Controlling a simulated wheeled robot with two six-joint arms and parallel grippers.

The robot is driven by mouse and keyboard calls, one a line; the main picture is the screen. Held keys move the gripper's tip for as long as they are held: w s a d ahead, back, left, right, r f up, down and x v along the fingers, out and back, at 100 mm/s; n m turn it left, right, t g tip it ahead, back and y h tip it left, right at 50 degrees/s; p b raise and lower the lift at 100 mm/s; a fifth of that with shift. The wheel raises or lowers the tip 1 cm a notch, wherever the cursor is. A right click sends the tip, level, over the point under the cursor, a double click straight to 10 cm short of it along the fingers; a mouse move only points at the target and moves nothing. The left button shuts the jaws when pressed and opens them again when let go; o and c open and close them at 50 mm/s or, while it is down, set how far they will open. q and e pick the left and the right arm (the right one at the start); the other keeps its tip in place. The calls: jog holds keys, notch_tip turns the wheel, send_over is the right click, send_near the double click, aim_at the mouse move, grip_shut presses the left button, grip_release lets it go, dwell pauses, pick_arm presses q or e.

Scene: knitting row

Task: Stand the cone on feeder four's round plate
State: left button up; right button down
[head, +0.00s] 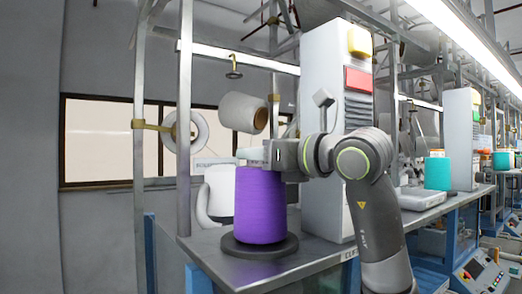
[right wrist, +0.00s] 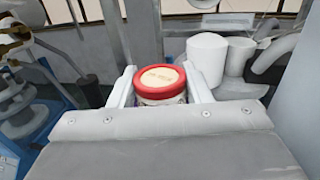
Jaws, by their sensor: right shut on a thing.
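The purple cone (head: 260,205) stands upright on a dark round plate (head: 285,247) at the front of the grey table. Its base looks down on the plate, roughly centred, with the dark rim showing around it. My right gripper (head: 252,156) comes in from the right and is shut at the top of the cone. In the right wrist view, the two pale fingers close on both sides of a round top with a red rim and cream face (right wrist: 160,77); the purple body is mostly hidden below. My left gripper is not in view.
White cones (head: 219,192) stand behind the purple one. A tall white cabinet (head: 322,100) rises just right of it. Metal posts (head: 185,120) stand at the left. A teal cone (head: 437,173) is farther right.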

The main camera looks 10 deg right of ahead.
jog(key=shift+a, duration=0.15)
jog(key=c, duration=1.2)
grip_release()
jog(key=shift+w+f, duration=0.1)
jog(key=shift+f, duration=0.05)
jog(key=o, duration=0.5)
jog(key=shift+c, duration=0.2)
jog(key=shift+r, duration=0.2)
jog(key=shift+s+f+b, duration=0.15)
jog(key=shift+s+b, duration=0.1)
jog(key=shift+b, duration=0.05)
jog(key=b+v, duration=0.6)
jog(key=v, duration=0.5)
jog(key=shift+s+d, duration=0.25)
jog(key=shift+d, duration=0.05)
